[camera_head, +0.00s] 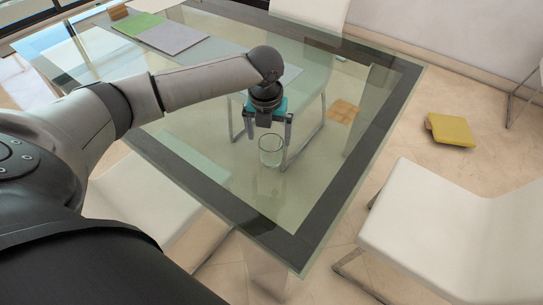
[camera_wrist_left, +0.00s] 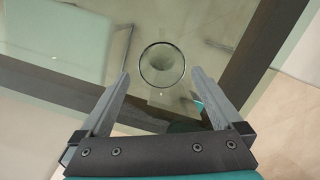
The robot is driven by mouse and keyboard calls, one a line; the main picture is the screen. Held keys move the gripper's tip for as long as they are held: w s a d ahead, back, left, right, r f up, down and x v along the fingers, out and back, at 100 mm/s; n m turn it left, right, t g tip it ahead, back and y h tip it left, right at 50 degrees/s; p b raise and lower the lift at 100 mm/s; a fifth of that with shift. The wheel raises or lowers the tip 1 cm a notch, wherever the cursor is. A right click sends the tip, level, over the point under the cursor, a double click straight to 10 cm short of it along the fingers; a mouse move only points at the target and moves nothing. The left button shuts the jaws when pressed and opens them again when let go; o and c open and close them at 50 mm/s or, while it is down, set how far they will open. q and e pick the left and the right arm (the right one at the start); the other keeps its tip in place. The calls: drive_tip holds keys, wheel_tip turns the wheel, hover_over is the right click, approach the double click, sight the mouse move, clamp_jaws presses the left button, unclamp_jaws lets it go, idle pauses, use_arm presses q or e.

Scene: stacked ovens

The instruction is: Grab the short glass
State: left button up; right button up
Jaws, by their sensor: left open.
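The short glass (camera_head: 271,150) is clear and stands upright on the glass tabletop (camera_head: 215,190). In the left wrist view the short glass (camera_wrist_left: 162,65) shows as a round rim seen from above, just beyond the fingertips and between their lines. My left gripper (camera_head: 268,130) is open and points down, right above and at the near side of the glass. In the left wrist view my left gripper (camera_wrist_left: 161,75) has its two fingers spread wider than the glass, with nothing held. I cannot tell whether a finger touches the glass. My right gripper is not in view.
Green and grey flat mats (camera_head: 172,37) lie at the table's far left. White chairs stand around the table, one at the right (camera_head: 450,230). A yellow cushion-like thing (camera_head: 451,130) lies on the floor. The tabletop around the glass is clear.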

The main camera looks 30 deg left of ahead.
sight(271, 148)
use_arm(q)
drive_tip(key=shift+w+f, duration=0.1)
drive_tip(key=shift+f, duration=0.95)
drive_tip(key=f+b, duration=0.1)
drive_tip(key=f, duration=0.1)
drive_tip(key=w+f+b, duration=0.1)
drive_tip(key=f, duration=0.1)
drive_tip(key=shift+w+a+f, duration=0.1)
drive_tip(key=shift+f, duration=0.3)
drive_tip(key=shift+f+b, duration=0.25)
drive_tip(key=shift+b, duration=0.05)
drive_tip(key=c, duration=1.3)
drive_tip(key=shift+w+r, duration=0.1)
drive_tip(key=shift+c, duration=0.9)
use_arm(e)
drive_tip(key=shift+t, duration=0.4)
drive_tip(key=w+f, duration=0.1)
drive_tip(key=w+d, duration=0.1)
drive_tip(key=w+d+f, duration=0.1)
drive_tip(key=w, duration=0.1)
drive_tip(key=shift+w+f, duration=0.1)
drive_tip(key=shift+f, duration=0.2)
use_arm(q)
drive_tip(key=shift+r, duration=0.1)
